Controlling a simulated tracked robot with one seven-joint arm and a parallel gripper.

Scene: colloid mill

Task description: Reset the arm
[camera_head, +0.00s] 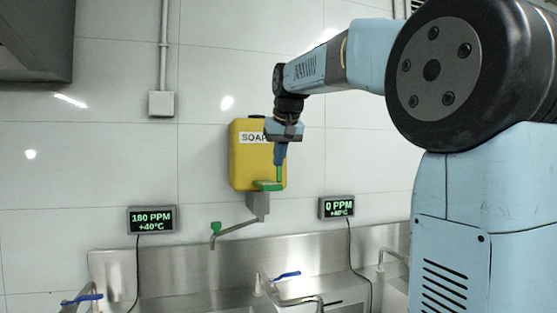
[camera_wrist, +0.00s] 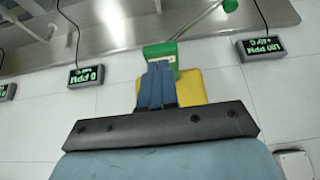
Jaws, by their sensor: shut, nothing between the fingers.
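My blue arm reaches from the right of the head view to the wall. My gripper (camera_head: 279,165) points down in front of the yellow soap dispenser (camera_head: 243,172), close to its green lever (camera_head: 268,185). In the wrist view my gripper (camera_wrist: 157,68) has its blue fingers together with nothing held. The green part of the dispenser (camera_wrist: 160,48) shows just beyond the fingertips. I cannot tell whether the fingers touch it. The yellow body (camera_wrist: 190,86) is partly hidden behind my gripper.
A metal sink (camera_head: 200,300) with blue-handled taps (camera_head: 287,275) runs along the wall below. A left display (camera_head: 152,220) reads 180 PPM and a right display (camera_head: 337,207) reads 0 PPM. A green-ended spout (camera_head: 215,229) juts out under the dispenser. The wall left of it is mostly clear.

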